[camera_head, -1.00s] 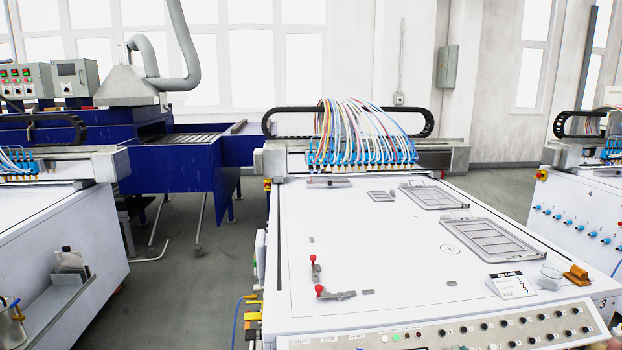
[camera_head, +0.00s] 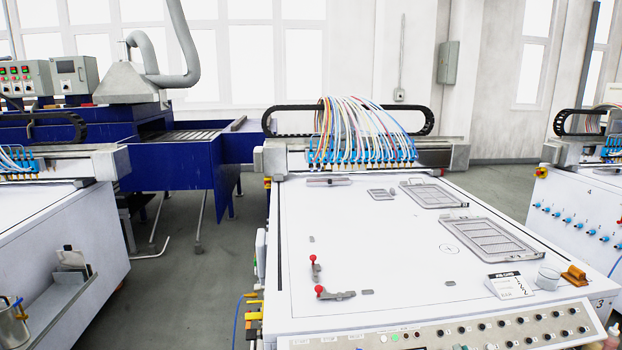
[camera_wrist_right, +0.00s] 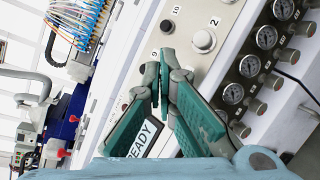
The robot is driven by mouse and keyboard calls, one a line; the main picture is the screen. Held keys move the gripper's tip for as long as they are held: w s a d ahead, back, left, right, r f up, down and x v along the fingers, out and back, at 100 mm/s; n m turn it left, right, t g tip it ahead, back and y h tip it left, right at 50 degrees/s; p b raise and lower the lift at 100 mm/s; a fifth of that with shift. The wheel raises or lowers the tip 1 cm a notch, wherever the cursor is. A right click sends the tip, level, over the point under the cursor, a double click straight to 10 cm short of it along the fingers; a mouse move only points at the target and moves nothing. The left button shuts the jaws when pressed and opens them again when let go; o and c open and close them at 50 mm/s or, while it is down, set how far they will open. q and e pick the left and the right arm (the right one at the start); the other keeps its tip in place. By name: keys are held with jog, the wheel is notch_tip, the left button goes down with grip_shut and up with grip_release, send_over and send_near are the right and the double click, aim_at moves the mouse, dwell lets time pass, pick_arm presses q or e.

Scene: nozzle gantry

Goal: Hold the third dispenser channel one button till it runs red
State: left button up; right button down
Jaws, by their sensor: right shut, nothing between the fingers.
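The dispenser numbered 3 is the white machine (camera_head: 380,240) in the middle of the head view. Its front control panel (camera_head: 440,336) carries rows of black knobs and a green and a red light. In the right wrist view the panel (camera_wrist_right: 190,15) shows tilted, with a pale round button (camera_wrist_right: 203,41) by the number 2 and a black knob (camera_wrist_right: 167,26) by the number 10. My right gripper (camera_wrist_right: 160,60) is shut and empty, its green fingertips in front of the panel near the number 9. Whether they touch it I cannot tell. My left gripper is in neither view.
Several pressure gauges (camera_wrist_right: 250,66) with knobs line the machine's front. A card (camera_head: 510,285), a clear cup (camera_head: 548,278) and an orange block (camera_head: 575,275) stand on the bed's right front corner. Neighbouring machines stand left and right.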

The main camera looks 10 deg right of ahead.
jog(key=s+r+p, duration=0.1)
jog(key=r+p, duration=0.1)
jog(key=s+r+p, duration=0.1)
jog(key=r+p, duration=0.1)
jog(key=shift+s, duration=0.4)
jog(key=s+a+f+m+g+y, duration=0.1)
jog(key=s+f+m+g, duration=0.1)
jog(key=s+f+m, duration=0.55)
jog(key=s+a+f+m+g, duration=0.2)
jog(key=s+f+m+g, duration=0.15)
jog(key=f, duration=0.65)
jog(key=s+a+f+m+g+y, duration=0.1)
jog(key=s+f+m+g, duration=0.1)
jog(key=s+f+m, duration=0.5)
jog(key=s+a+f+g, duration=0.2)
jog(key=s+a+f, duration=0.2)
jog(key=s, duration=0.6)
jog(key=s+a+f+m+g+y, duration=0.1)
jog(key=s+a+f, duration=0.3)
jog(key=s, duration=0.6)
jog(key=s+a+f+m+g+y, duration=0.1)
jog(key=s+a+f+g, duration=0.2)
jog(key=s+f, duration=0.3)
jog(key=s+a, duration=0.1)
jog(key=s, duration=0.3)
jog(key=shift+s+f, duration=0.2)
jog(key=shift+f, duration=0.2)
